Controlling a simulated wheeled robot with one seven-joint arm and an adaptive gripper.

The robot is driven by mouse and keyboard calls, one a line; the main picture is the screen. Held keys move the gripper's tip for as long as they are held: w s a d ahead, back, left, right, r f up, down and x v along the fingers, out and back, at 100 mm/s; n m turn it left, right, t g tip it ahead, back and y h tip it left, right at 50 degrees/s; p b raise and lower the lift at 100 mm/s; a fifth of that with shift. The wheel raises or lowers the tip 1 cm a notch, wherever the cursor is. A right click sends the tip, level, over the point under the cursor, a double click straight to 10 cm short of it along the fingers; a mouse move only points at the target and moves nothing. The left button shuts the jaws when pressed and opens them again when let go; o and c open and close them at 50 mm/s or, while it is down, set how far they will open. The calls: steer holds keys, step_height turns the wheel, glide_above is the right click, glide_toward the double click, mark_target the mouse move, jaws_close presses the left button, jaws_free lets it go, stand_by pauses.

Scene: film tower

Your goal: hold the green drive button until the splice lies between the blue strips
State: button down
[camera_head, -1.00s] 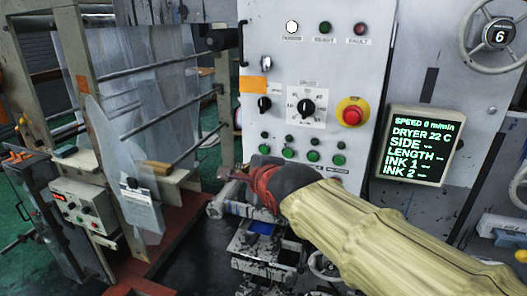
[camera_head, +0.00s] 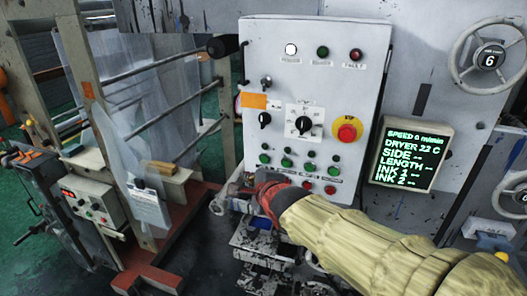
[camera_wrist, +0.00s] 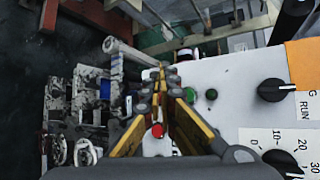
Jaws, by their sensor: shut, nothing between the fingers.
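Several green buttons (camera_head: 286,163) sit in a row low on the white control panel (camera_head: 352,60); which one is the drive button I cannot tell. Green buttons (camera_wrist: 190,95) also show in the wrist view, beside my fingers. My gripper (camera_head: 235,188) is shut and empty at the panel's lower left, below the green row. In the wrist view my gripper (camera_wrist: 160,74) has its fingertips together, with a red button (camera_wrist: 157,130) visible between the finger bars. Contact with the panel cannot be told. The clear film (camera_head: 92,85) hangs at the left. I cannot make out the splice or blue strips.
A red stop knob (camera_head: 347,132) and a dial (camera_head: 303,124) stand out above the buttons. The screen (camera_head: 411,154) reads speed 0. A small control box (camera_head: 92,203) stands by the film frame (camera_head: 80,60). Metal bars and rollers cross the left side.

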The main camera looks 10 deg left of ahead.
mark_target(264, 160)
steer(key=shift+w+d+r+p, duration=0.1)
steer(key=shift+r+p, duration=0.1)
steer(key=shift+p, duration=0.75)
steer(key=shift+w+d+f+p, duration=0.1)
steer(key=shift+w+p, duration=1.35)
steer(key=shift+p, duration=0.4)
steer(key=shift+w+d+f+p, duration=0.1)
steer(key=shift+w+p, duration=1.35)
steer(key=shift+p, duration=0.4)
